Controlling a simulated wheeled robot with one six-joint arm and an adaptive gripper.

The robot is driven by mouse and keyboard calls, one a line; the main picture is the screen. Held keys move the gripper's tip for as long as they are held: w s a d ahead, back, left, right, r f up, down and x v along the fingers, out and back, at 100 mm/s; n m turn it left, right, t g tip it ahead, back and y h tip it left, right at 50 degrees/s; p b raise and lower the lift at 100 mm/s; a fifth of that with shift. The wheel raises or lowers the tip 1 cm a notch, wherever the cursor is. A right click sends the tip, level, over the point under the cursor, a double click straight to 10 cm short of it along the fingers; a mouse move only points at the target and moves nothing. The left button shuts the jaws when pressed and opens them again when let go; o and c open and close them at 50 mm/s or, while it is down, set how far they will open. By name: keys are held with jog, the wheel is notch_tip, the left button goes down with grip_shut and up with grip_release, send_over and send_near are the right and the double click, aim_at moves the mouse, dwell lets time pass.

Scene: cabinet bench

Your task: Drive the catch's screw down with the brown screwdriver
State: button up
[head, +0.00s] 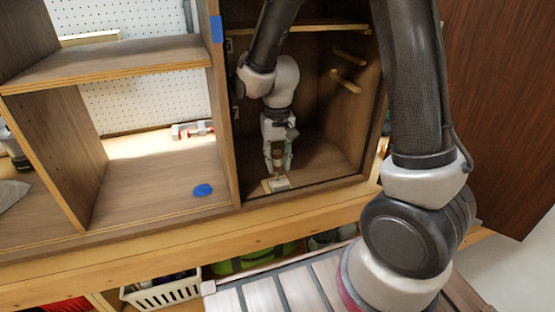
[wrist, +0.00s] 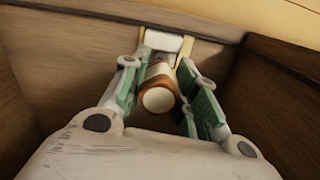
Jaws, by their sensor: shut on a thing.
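My gripper (head: 278,158) reaches down into the open right-hand cabinet compartment. In the wrist view my gripper (wrist: 162,85) is shut on the brown screwdriver (wrist: 158,92), with its pale round handle end facing the camera. In the head view the screwdriver (head: 279,167) is small and stands roughly upright between the fingers. The catch (head: 277,185) is a pale piece at the front edge of the compartment floor, just below the fingers. It also shows in the wrist view (wrist: 163,41) beyond the handle. The screw and the screwdriver's tip are hidden, so I cannot tell whether they touch.
Compartment walls stand close on both sides of my arm. Wooden pegs (head: 348,80) stick out from the right wall. The cabinet door (head: 498,110) hangs open at the right. A white basket (head: 162,291) sits below the bench.

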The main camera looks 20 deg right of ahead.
jog(key=shift+f, duration=0.4)
dwell(0.7)
jog(key=m, duration=0.4)
jog(key=shift+a+m, duration=0.1)
jog(key=shift+m, duration=0.3)
jog(key=m, duration=1)
jog(key=shift+w, duration=0.15)
jog(key=m, duration=0.6)
jog(key=shift+m, duration=0.3)
jog(key=m, duration=0.7)
jog(key=shift+w, duration=0.15)
jog(key=shift+f, duration=0.1)
